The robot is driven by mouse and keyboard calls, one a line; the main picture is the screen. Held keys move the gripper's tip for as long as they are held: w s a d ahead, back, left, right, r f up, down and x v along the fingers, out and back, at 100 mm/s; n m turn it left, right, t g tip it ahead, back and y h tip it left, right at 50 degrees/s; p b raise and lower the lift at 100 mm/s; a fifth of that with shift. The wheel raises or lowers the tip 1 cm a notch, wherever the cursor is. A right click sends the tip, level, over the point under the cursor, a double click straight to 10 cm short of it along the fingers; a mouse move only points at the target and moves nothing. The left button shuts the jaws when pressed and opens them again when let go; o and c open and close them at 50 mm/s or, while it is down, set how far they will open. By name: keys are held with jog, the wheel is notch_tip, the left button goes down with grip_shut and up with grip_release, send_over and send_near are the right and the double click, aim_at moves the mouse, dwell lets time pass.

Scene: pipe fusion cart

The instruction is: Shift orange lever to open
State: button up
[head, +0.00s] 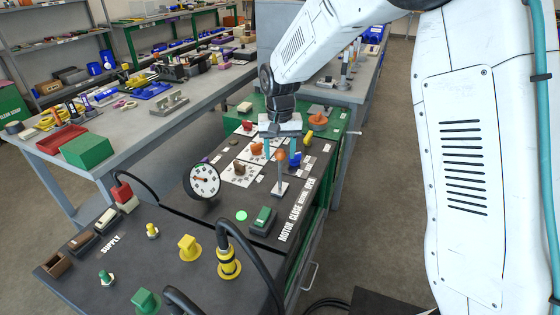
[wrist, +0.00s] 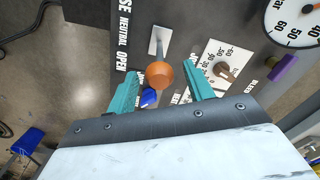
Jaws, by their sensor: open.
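The orange lever (head: 280,156) is a ball knob on a thin grey rod, rising from a small pale plate (head: 279,189) on the dark cart top. The plate lies alongside the printed words CLOSE, NEUTRAL and OPEN. My gripper (head: 281,150) points down with its two teal fingers apart. In the wrist view the orange ball (wrist: 160,75) shows between the open fingers, with visible gaps on both sides. The lever's plate (wrist: 160,40) is beside NEUTRAL there. I cannot tell exactly how far the rod tilts.
A round gauge (head: 201,180) stands left of the lever. A green rocker switch (head: 263,220) and a lit green button (head: 241,215) are in front. A blue knob (head: 295,159) is close behind the right finger. Black hoses rise from the near supply panel (head: 130,260).

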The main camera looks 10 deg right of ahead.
aim_at(280, 161)
jog(key=shift+f, duration=1.95)
